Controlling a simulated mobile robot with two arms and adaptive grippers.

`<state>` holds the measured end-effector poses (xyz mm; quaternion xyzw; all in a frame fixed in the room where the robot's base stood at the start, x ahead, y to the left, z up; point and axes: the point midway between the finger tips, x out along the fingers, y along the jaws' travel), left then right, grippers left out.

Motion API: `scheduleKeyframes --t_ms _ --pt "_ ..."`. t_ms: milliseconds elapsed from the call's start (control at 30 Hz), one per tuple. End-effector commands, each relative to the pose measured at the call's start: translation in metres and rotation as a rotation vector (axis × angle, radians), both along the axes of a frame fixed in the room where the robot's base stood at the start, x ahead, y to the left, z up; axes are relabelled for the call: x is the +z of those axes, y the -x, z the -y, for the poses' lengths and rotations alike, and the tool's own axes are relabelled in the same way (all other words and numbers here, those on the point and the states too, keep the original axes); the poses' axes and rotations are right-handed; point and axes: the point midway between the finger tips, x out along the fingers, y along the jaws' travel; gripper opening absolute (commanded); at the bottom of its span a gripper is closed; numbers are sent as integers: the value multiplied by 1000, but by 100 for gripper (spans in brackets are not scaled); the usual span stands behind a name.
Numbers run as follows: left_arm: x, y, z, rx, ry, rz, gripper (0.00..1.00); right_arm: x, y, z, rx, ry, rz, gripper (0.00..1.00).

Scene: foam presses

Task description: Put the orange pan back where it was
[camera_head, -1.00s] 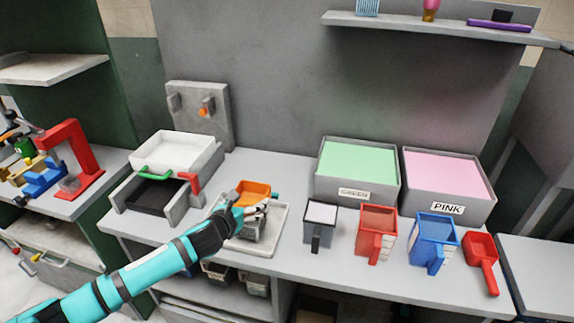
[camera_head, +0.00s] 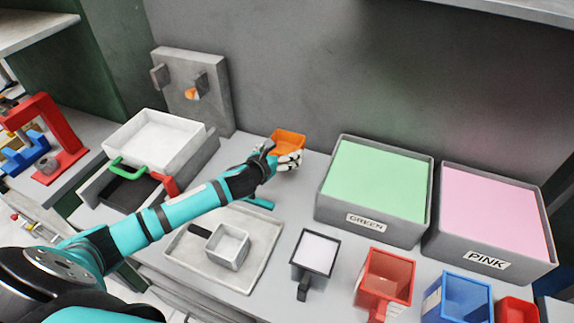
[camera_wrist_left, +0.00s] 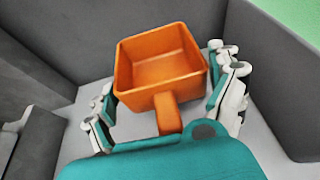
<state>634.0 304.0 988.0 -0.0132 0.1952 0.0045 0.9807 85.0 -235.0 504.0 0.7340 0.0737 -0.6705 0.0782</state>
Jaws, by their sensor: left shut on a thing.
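The orange pan (camera_head: 288,142) is an open square box with a short handle, at the back of the table against the grey wall. It also shows in the left wrist view (camera_wrist_left: 160,62), upright, empty, with its handle toward my palm. Whether the pan touches the table is not clear. My right gripper is not in view.
The green bin (camera_head: 428,198) stands close right of the pan. The white-topped press (camera_head: 118,140) and grey upright block (camera_head: 222,95) with an orange knob stand left. A tray (camera_head: 243,283) holding a small grey box (camera_head: 222,262) lies in front. Bare table surrounds the pan.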

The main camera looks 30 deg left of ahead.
Motion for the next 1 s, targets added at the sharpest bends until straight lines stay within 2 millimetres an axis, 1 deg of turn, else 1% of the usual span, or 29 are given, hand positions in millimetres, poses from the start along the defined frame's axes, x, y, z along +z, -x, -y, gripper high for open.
scheduleKeyframes --t_ms 33,100,200,333,500,600,867,967,1000 --pt "-13 2 1 1 4 -6 58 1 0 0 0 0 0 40" --pt "-25 1 1 2 5 -4 58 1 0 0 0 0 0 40" --pt "-38 0 1 1 3 -2 58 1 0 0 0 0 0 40" --pt "-49 0 1 -1 1 -1 58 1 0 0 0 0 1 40" --pt "-74 0 1 1 4 -2 58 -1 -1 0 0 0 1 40" --pt "-80 0 1 -1 0 -1 58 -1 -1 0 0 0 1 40" --pt "-81 0 1 -1 -1 0 58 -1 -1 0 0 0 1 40" --pt "-84 0 1 -1 -1 0 58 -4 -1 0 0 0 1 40" --pt "-83 0 1 -1 -1 -1 96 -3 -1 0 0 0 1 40"
